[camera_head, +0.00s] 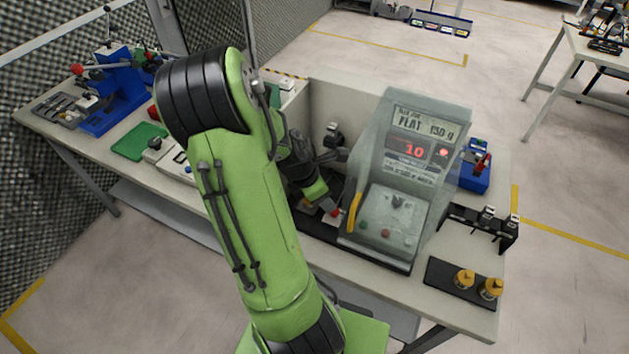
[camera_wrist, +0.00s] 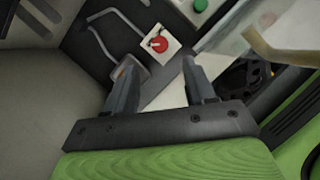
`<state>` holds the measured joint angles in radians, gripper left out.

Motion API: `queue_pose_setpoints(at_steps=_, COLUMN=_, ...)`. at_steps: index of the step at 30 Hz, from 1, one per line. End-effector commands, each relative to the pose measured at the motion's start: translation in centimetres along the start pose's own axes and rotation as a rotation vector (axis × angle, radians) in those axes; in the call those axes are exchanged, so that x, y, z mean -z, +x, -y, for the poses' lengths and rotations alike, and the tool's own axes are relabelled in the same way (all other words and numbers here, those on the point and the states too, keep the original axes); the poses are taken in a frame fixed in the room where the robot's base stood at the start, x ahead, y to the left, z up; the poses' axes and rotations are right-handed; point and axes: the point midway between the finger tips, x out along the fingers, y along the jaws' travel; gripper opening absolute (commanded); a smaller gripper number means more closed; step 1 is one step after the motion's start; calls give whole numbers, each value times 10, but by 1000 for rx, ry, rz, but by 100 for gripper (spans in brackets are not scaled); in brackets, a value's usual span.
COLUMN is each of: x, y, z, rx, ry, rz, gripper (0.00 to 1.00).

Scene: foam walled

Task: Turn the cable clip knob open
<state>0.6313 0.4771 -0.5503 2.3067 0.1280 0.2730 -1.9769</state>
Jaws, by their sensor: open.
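A red knob with a pale pointer line (camera_wrist: 158,44) sits on a small white square plate in the wrist view. In the head view the red knob (camera_head: 335,213) shows as a small spot beside my gripper's tip. My gripper (camera_wrist: 158,64) is open and empty, its two dark fingers apart on either side of the white plate in the picture, with the knob just beyond the fingertips. I see no contact with the knob. In the head view my gripper (camera_head: 328,203) reaches down left of the clear machine cover, partly hidden by my green arm.
The clear-covered machine (camera_head: 405,170) with a lit display stands close right of my gripper, with a yellow handle (camera_head: 354,212) between. Grey bent bars (camera_wrist: 112,22) rise left of the knob. A black tray with brass parts (camera_head: 463,283) lies at the bench's front right.

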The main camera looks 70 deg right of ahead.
Motion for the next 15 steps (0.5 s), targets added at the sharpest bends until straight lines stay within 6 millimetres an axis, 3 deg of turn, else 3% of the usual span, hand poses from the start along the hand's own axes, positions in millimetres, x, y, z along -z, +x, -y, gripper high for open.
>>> queue_pose_setpoints(at_steps=1, x=-1, y=-18, z=-2, rx=-8, ry=-2, rz=0, gripper=54)
queue_pose_setpoints(at_steps=6, x=-1, y=-56, z=-1, rx=-6, ry=-2, rz=0, gripper=54)
queue_pose_setpoints(at_steps=10, x=-1, y=-68, z=0, rx=-1, ry=-1, rz=1, gripper=54)
queue_pose_setpoints(at_steps=15, x=0, y=-70, z=0, rx=0, ry=-1, rz=1, gripper=54)
